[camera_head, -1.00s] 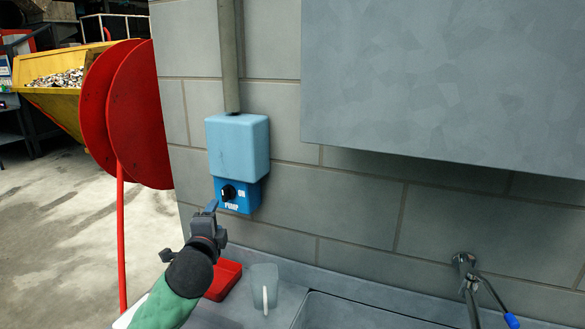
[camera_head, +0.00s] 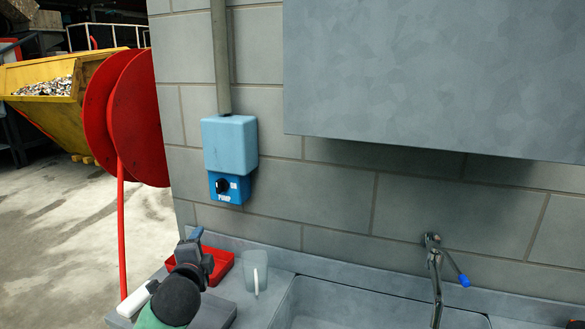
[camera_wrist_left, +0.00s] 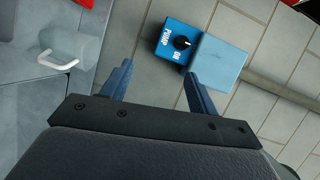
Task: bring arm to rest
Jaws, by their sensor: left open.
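My left gripper (camera_head: 193,240) is low at the left of the counter in the head view, in front of the red tray. Its fingers (camera_wrist_left: 160,84) are apart and empty in the left wrist view. The blue pump switch box (camera_head: 229,165) is on the block wall above and to the right of the gripper, with a black knob (camera_head: 222,186). The box also shows in the left wrist view (camera_wrist_left: 217,62), beyond the fingertips and apart from them. My right gripper is not in view.
A red tray (camera_head: 222,268) and a grey mug (camera_head: 255,268) stand on the counter near the gripper. A sink with a blue-handled tap (camera_head: 434,265) is at the right. A grey cabinet (camera_head: 430,75) hangs above. A red hose reel (camera_head: 135,120) stands left.

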